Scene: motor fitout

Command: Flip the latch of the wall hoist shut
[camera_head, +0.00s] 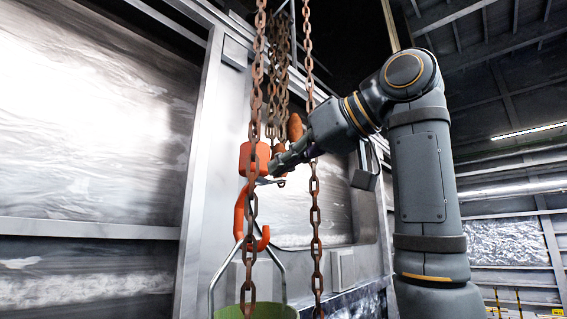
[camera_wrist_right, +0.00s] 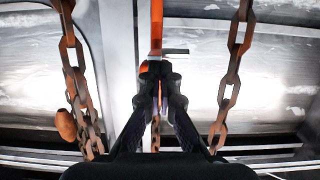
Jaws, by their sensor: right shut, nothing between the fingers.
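The wall hoist hangs on rusty chains, with an orange block (camera_head: 254,158) and an orange hook (camera_head: 243,217) below it. A small thin metal piece, perhaps the latch (camera_head: 270,181), sticks out to the right just under the block. My right gripper (camera_head: 277,165) is shut and empty, its tips close beside the block and hook top; I cannot tell if they touch. In the right wrist view the shut fingers (camera_wrist_right: 157,70) point at the orange hoist part (camera_wrist_right: 156,30), and a dark flat bar (camera_wrist_right: 175,51) sticks out to the right. My left gripper is not in view.
A rusty chain (camera_head: 315,215) hangs in front of my right arm, and another chain (camera_head: 252,265) passes before the hook. A green bucket (camera_head: 236,312) hangs by its handle from the hook. A rust-brown weight (camera_head: 295,127) hangs near my right wrist. A metal-framed wall stands behind.

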